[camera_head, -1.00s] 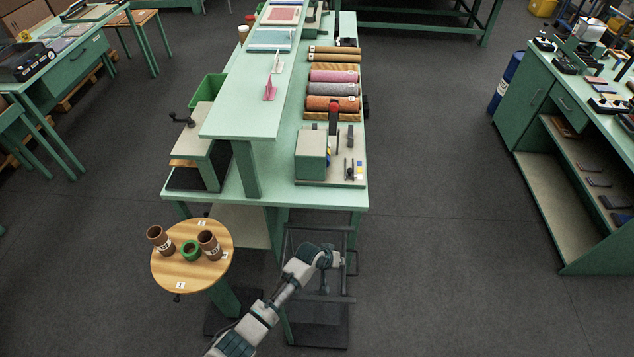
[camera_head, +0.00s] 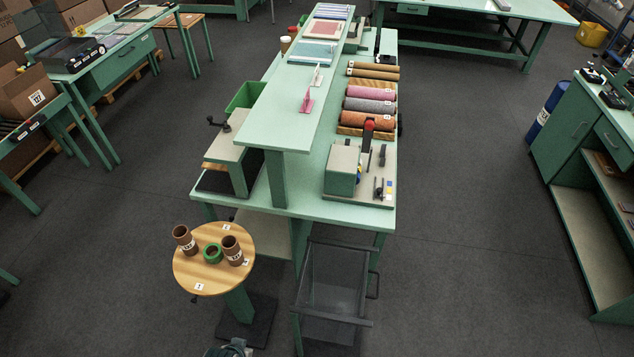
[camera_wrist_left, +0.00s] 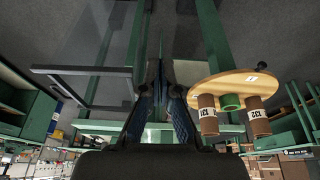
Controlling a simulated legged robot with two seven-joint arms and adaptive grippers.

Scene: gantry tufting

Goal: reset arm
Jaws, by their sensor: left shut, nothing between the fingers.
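My left gripper (camera_wrist_left: 160,92) shows in the left wrist view with its dark fingers together and nothing between them. In the head view only a small part of my arm shows at the bottom edge, and no gripper is seen there. The wrist view is upside down: the round wooden stool top (camera_wrist_left: 222,88) is at its right, apart from the fingers, with brown cups (camera_wrist_left: 257,117) and a green ring (camera_wrist_left: 230,101) hanging below it in the picture. My right gripper is in neither view.
The round stool (camera_head: 210,284) stands front left of the long green bench (camera_head: 300,200). A see-through bin with a dark frame (camera_head: 335,280) stands at the bench's near end. A green cabinet (camera_head: 575,130) is at the right. Open grey floor (camera_head: 470,230) lies between bench and cabinet.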

